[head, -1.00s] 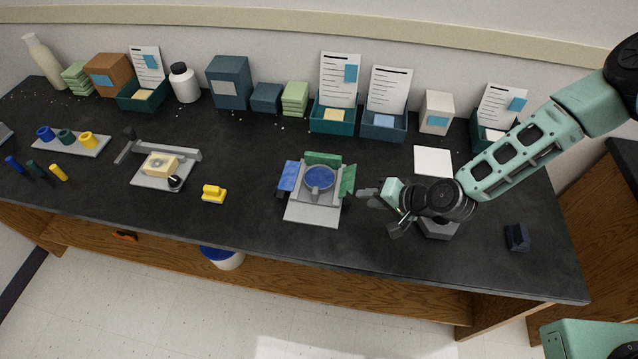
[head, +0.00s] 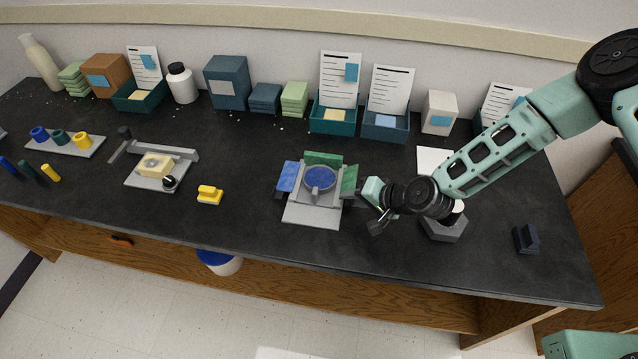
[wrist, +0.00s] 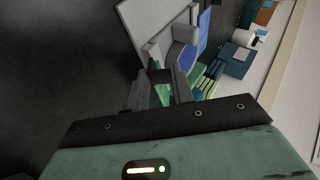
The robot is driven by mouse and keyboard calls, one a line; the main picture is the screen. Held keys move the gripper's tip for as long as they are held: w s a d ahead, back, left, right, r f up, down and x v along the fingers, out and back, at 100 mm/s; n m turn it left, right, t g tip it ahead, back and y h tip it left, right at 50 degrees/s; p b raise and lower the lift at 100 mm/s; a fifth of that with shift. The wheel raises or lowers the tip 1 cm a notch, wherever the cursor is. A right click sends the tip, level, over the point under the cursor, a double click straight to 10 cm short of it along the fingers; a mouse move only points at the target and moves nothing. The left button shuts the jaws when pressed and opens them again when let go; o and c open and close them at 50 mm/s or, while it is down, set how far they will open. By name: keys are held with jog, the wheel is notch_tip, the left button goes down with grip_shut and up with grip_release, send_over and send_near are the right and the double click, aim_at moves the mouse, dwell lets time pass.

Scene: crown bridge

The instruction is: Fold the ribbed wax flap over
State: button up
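A grey fixture (head: 311,214) holds a round blue wax dish (head: 320,178). Upright around it stand a blue flap (head: 287,178) at left, a green flap (head: 323,159) at the back and a green flap (head: 349,180) at right. I cannot make out which flap is ribbed. My gripper (head: 362,196) is low beside the right green flap; contact cannot be told. In the wrist view, my gripper's fingers (wrist: 159,88) stand apart, with a bit of green between them. The grey fixture (wrist: 152,22) lies just beyond the fingers.
A grey block stand (head: 443,230) is beneath my wrist. A yellow block (head: 209,195) and a grey press-like fixture (head: 150,185) stand to the left. Teal trays with cards (head: 333,126) line the back. The counter in front of the fixture is clear.

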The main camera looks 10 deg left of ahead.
jog(key=shift+a+r+h+p, duration=0.25)
jog(key=shift+h+p, duration=0.25)
jog(key=shift+p, duration=0.45)
jog(key=shift+a+h+p, duration=0.15)
jog(key=shift+h+p, duration=0.25)
jog(key=shift+p, duration=0.15)
jog(key=shift+a+r+n+h+p, duration=0.25)
jog(key=shift+r+n+h+p, duration=0.05)
jog(key=shift+p, duration=0.25)
jog(key=shift+a+h+p, duration=0.2)
jog(key=shift+h+p, duration=0.2)
jog(key=shift+p, duration=0.1)
